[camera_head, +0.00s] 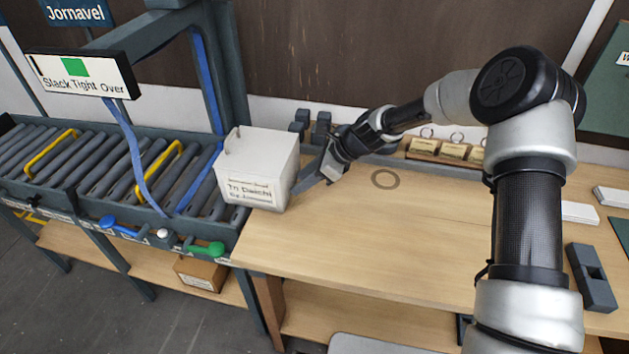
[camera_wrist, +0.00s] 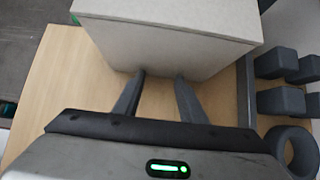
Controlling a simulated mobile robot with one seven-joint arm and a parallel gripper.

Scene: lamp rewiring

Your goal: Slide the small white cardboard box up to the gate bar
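The small white cardboard box (camera_head: 262,160) stands upright at the left end of the wooden table, beside the roller conveyor. A label is on its front face and a small handle-like piece on top. In the wrist view the box (camera_wrist: 170,45) fills the top of the picture. My gripper (camera_head: 303,183) is at the box's right side. In the wrist view its two fingers (camera_wrist: 160,77) are apart with nothing between them, tips at or very near the box's lower face. Two yellow bars cross the rollers, a nearer one (camera_head: 160,163) and a farther one (camera_head: 50,153); I cannot tell which is the gate bar.
The roller conveyor (camera_head: 95,178) runs left from the table, under a dark frame with blue straps. A sign (camera_head: 82,78) reads "Slack Tight Over". Dark blocks (camera_head: 320,128) stand behind the box. The table front is clear.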

